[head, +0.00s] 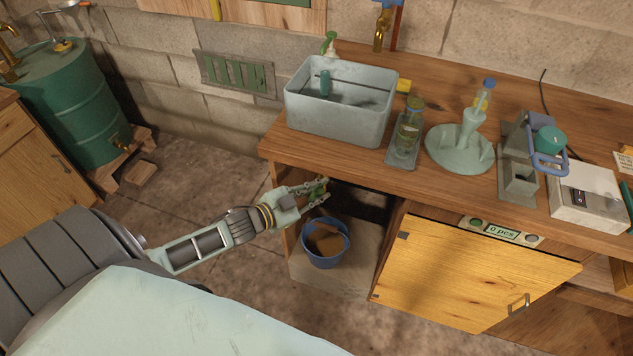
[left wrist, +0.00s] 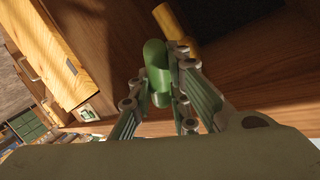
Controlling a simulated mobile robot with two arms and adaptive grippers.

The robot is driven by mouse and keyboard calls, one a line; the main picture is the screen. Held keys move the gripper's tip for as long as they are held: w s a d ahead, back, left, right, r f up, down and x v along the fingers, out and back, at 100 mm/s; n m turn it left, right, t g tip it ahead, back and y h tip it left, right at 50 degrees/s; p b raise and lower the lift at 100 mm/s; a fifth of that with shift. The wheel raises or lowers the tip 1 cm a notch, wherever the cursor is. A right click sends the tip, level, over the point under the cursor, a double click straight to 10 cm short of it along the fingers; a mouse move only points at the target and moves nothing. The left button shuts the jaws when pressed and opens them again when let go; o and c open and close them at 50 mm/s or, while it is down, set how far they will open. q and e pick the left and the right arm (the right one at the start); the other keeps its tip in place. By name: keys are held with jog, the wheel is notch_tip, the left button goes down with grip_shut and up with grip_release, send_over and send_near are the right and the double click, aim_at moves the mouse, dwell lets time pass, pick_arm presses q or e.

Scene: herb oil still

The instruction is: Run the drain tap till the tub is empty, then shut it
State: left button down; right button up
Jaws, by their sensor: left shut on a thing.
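The grey tub (head: 305,112) stands on the bench at its left end. A dark surface shows inside it, with a teal cylinder (head: 326,83) standing up; I cannot tell the water level. My left gripper (head: 316,192) is under the bench edge, below the tub, shut on the green tap handle (left wrist: 156,62). Brass pipe (left wrist: 174,22) shows beyond the handle in the left wrist view. A blue bucket (head: 326,256) stands below the gripper with something brown in it. No stream is visible from the tap. My right gripper is out of view.
An open wooden cabinet door (head: 465,275) hangs to the right of the bucket. On the bench stand a bottle (head: 408,135), a pale green stand (head: 460,150) and a white box (head: 585,202). A green barrel (head: 80,105) stands at the left.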

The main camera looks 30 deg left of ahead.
pick_arm(q)
jog(key=m+y+p, duration=0.1)
jog(key=p, duration=0.1)
jog(key=m+g+y+p, duration=0.1)
jog(key=p, duration=0.1)
jog(key=m+g+y+p, duration=0.1)
jog(key=p, duration=0.1)
jog(key=shift+d+m+p, duration=0.25)
jog(key=shift+m+p, duration=0.1)
jog(key=shift+m, duration=0.05)
jog(key=shift+w+f+m+g+y+p, duration=0.15)
jog(key=shift+m+g+y+p, duration=0.25)
jog(key=shift+m+y+p, duration=0.4)
jog(key=shift+f+m+g+y+p, duration=0.3)
jog(key=shift+m+y, duration=0.4)
jog(key=shift+y, duration=0.4)
jog(key=c, duration=1.6)
grip_release()
jog(key=shift+c, duration=0.2)
jog(key=shift+s, duration=0.2)
jog(key=v, duration=1.2)
